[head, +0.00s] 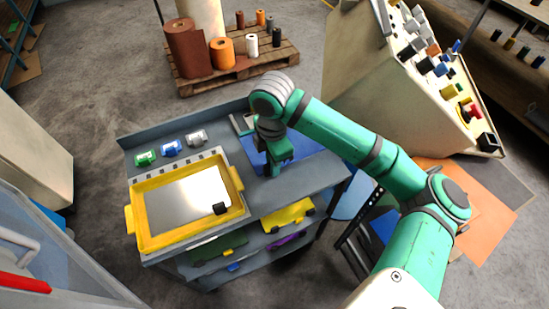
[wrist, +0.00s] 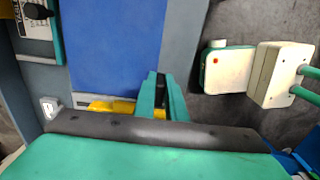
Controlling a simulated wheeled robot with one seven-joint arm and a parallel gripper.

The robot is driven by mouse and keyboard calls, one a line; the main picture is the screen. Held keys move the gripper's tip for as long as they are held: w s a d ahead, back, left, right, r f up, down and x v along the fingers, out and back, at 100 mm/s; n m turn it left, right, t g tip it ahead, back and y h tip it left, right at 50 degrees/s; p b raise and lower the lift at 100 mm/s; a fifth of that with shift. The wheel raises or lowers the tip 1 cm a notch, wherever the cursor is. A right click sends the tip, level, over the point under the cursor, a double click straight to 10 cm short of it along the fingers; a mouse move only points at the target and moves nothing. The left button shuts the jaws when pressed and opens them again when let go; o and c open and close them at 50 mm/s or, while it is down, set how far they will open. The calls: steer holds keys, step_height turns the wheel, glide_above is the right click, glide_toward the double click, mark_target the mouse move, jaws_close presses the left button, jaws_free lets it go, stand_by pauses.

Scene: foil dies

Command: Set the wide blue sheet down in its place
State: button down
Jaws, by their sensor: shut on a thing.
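The wide blue sheet (head: 304,144) lies flat at or just above the right part of the grey bench top (head: 227,139). I cannot tell whether it touches the bench. It also fills the upper middle of the wrist view (wrist: 112,45). My gripper (head: 276,168) points down over the sheet and hides part of it. In the wrist view my gripper (wrist: 160,88) is shut on the sheet near its lower right corner. The pinched edge itself is hidden between the fingers.
A yellow frame (head: 146,234) around a shiny plate stands left on the bench. Green (head: 145,158), blue (head: 171,148) and white (head: 197,137) small pieces sit along the back. A yellow tray (head: 283,214) is on a lower level in front. A pallet with rolls stands behind.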

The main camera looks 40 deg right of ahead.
steer(key=shift+s+d+f, duration=0.1)
steer(key=shift+f, duration=3.25)
steer(key=shift+f, duration=0.45)
steer(key=shift+f, duration=0.15)
steer(key=c, duration=1.7)
jaws_free()
step_height(320, 180, up, 10)
steer(key=shift+f, duration=0.2)
steer(key=shift+r, duration=0.6)
